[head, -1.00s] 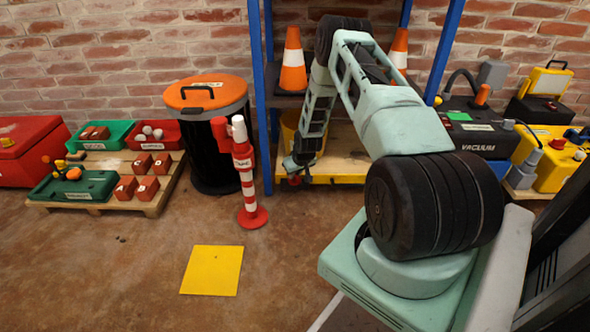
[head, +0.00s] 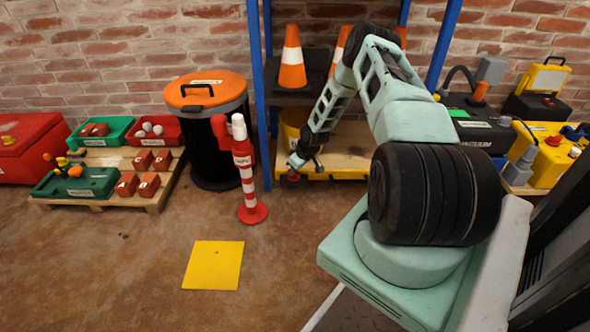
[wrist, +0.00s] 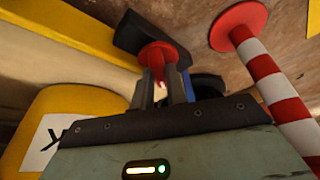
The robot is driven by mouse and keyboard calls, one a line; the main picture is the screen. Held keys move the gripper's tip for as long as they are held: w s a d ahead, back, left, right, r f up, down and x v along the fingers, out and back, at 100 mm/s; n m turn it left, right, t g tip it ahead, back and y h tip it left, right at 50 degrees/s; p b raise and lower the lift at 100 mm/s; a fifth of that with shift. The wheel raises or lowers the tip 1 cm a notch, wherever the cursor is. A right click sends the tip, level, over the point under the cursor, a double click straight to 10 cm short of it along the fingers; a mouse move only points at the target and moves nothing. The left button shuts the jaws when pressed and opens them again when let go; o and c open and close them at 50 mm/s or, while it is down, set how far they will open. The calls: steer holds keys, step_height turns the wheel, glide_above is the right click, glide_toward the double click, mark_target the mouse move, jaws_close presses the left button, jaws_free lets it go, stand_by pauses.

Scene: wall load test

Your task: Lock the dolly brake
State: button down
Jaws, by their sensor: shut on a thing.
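The dolly (head: 348,160) is a low wooden platform with a yellow edge, at the foot of the shelf. Its yellow edge (wrist: 75,38) runs across the upper left of the wrist view. A red round knob (wrist: 157,53) on a dark base sits beside that edge and appears to be the brake handle. My gripper (wrist: 164,88) is shut on this red knob, with grey fingers on its near side. In the head view my gripper (head: 294,172) is low at the dolly's left front corner. The wheel and most of the brake's mechanism are hidden.
A red-and-white post (head: 246,180) stands close left of my gripper. A yellow bucket (head: 293,120) stands on the dolly. A blue shelf post (head: 262,100) rises behind. A black bin (head: 215,150) is further left. The floor around the yellow square (head: 213,265) is clear.

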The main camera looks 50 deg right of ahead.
steer(key=shift+d, duration=0.1)
steer(key=c, duration=1.4)
jaws_free()
steer(key=m+h+b, duration=0.1)
steer(key=m, duration=0.1)
steer(key=m+b, duration=0.1)
steer(key=m, duration=0.1)
steer(key=shift+w+a+f+m+h+b, duration=0.1)
steer(key=shift+a+f+m+h+b, duration=0.1)
steer(key=shift+m+h+b, duration=0.2)
steer(key=m+h+b, duration=0.1)
steer(key=m+b, duration=0.1)
steer(key=m, duration=0.1)
steer(key=m+g+b, duration=0.1)
steer(key=m+b, duration=0.1)
steer(key=shift+w+a+m+g+h, duration=0.1)
steer(key=shift+a+m+g+h, duration=0.05)
steer(key=shift+m+g+h, duration=0.2)
steer(key=p+v, duration=1)
steer(key=v, duration=0.8)
steer(key=w+a+r+n+y+p, duration=0.2)
steer(key=a+r+p, duration=0.5)
steer(key=a+r, duration=0.5)
steer(key=shift+w+a+r+p, duration=0.3)
steer(key=shift+a+r, duration=0.05)
steer(key=shift+r, duration=0.6)
steer(key=shift+n, duration=0.25)
